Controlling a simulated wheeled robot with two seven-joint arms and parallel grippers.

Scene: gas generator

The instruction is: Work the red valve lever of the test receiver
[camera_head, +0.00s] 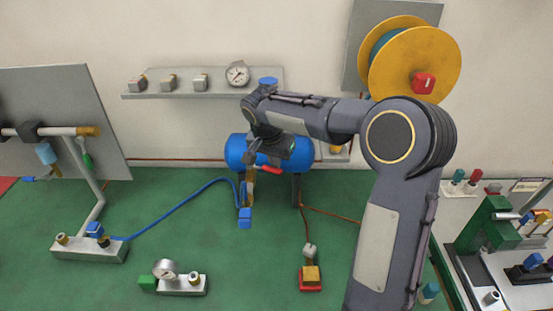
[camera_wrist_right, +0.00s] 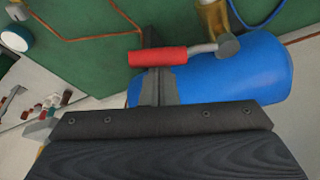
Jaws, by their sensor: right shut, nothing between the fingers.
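The test receiver is a blue horizontal tank (camera_head: 236,152); it also fills the middle right of the right wrist view (camera_wrist_right: 245,75). Its valve lever has a red grip (camera_head: 268,169), seen just below my right gripper (camera_head: 255,158). A grey stem runs right from the grip to a pivot by the brass fitting (camera_wrist_right: 213,20). The grip is not between the fingers; I cannot tell whether they touch it. My left gripper is not in view.
A blue hose (camera_head: 180,209) runs from the receiver's blue connector (camera_head: 244,217) to a manifold block (camera_head: 88,249) at left. A gauge block (camera_head: 180,284) and a red-based switch (camera_head: 310,278) stand in front. A wall shelf (camera_head: 215,84) is behind.

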